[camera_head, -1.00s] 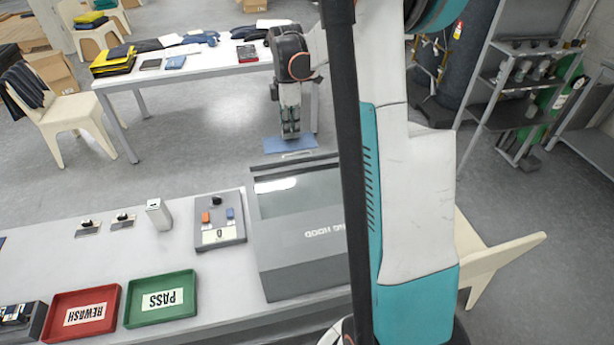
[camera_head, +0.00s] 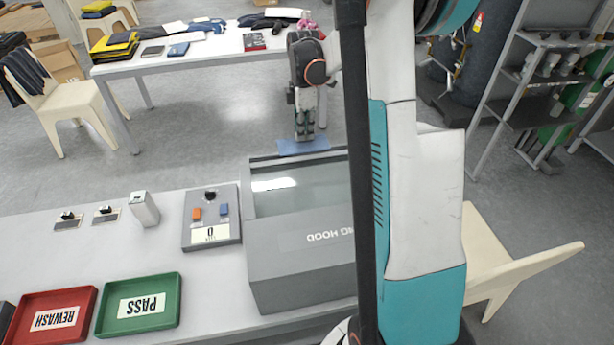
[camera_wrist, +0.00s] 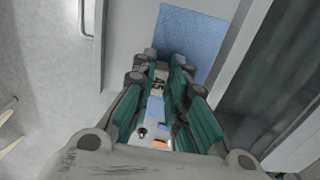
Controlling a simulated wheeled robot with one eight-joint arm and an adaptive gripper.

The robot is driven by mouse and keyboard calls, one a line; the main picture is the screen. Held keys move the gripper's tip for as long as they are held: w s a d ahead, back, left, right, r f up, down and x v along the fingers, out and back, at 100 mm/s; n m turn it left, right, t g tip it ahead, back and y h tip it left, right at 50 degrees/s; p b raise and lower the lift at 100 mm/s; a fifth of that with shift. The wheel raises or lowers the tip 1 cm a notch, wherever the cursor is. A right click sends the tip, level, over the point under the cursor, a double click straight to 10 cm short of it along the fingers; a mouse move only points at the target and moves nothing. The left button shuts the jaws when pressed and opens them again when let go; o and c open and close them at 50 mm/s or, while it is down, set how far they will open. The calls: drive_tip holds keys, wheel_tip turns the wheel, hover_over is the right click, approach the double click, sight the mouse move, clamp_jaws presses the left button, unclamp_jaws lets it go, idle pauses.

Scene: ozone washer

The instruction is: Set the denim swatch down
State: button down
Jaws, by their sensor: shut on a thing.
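The denim swatch (camera_head: 290,148) is a flat blue cloth piece. It hangs level at the fingertips of my gripper (camera_head: 304,137), which is shut on it. In the head view they appear just behind the far edge of the grey hood box (camera_head: 300,275). In the wrist view the swatch (camera_wrist: 192,38) spreads out past the fingertips of my gripper (camera_wrist: 164,58), flat and textured. Its gripped edge is partly hidden by the fingers. The height of the swatch above the surfaces below is hard to tell.
The hood has a glass top (camera_head: 300,188). Left of it on the bench are a control panel (camera_head: 211,220), a white canister (camera_head: 144,209), a green PASS tray (camera_head: 171,321) and a red REWASH tray (camera_head: 23,326). A table (camera_head: 215,65) with cloths stands behind.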

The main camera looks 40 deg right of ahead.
sight(304, 143)
wheel_tip(304, 143, down, 17)
drive_tip(key=b, duration=0.4)
drive_tip(key=shift+b, duration=0.3)
drive_tip(key=shift+f, duration=0.2)
drive_tip(key=c, duration=1.6)
unclamp_jaws()
drive_tip(key=shift+r, duration=0.15)
wheel_tip(304, 143, up, 12)
drive_tip(key=p, duration=0.3)
drive_tip(key=shift+p, duration=0.3)
